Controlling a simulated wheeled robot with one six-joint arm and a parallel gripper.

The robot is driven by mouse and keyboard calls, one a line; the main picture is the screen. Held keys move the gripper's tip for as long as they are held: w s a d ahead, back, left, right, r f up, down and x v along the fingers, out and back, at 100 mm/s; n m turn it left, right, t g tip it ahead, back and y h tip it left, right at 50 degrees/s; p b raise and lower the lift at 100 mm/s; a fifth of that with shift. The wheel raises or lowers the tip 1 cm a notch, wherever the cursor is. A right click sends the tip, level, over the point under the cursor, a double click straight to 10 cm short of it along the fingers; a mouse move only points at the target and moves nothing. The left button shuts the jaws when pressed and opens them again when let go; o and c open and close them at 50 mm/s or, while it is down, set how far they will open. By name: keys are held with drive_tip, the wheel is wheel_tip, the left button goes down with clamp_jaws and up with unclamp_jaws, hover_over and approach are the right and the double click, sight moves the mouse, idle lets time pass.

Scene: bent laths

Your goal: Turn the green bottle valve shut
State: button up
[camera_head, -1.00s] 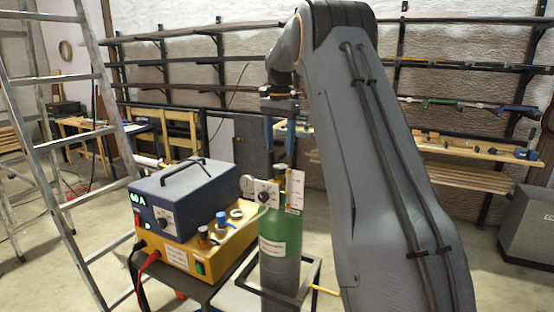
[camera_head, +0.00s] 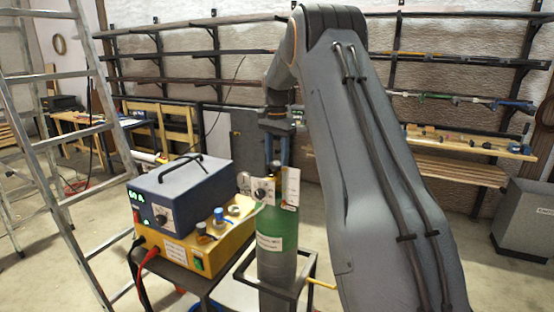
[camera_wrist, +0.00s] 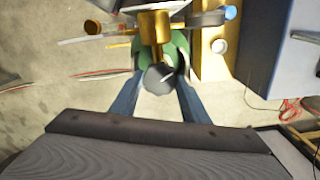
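The green bottle (camera_head: 275,235) stands upright in a dark frame on a cart, with a white label. Its brass valve body with a dark round knob (camera_wrist: 160,78) shows from above in the wrist view. My gripper (camera_head: 277,168) points down over the top of the bottle. In the wrist view its two blue fingers (camera_wrist: 158,82) stand on either side of the knob near their tips. They look apart, with a narrow space beside the knob; contact is not clear. The regulator gauges (camera_head: 262,189) sit beside the valve and partly hide it in the head view.
A blue power unit (camera_head: 185,190) on a yellow box (camera_head: 190,252) stands close to the left of the bottle. A white tag (camera_head: 291,188) hangs at the right of the valve. A ladder (camera_head: 60,150) stands at left; wall racks (camera_head: 450,65) line the back.

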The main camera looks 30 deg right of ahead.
drive_tip(key=shift+m, duration=0.4)
drive_tip(key=shift+c, duration=0.5)
drive_tip(key=shift+m+b, duration=0.45)
drive_tip(key=shift+m, duration=0.55)
drive_tip(key=m, duration=0.3)
drive_tip(key=shift+m+b, duration=0.3)
drive_tip(key=shift+b, duration=0.05)
drive_tip(key=m+b, duration=0.1)
drive_tip(key=m, duration=1.1)
drive_tip(key=shift+m+b, duration=0.3)
drive_tip(key=shift+b, duration=0.05)
drive_tip(key=m, duration=0.4)
drive_tip(key=shift+r+m, duration=0.1)
drive_tip(key=shift+m, duration=0.3)
drive_tip(key=o, duration=1.1)
drive_tip(key=shift+c, duration=0.2)
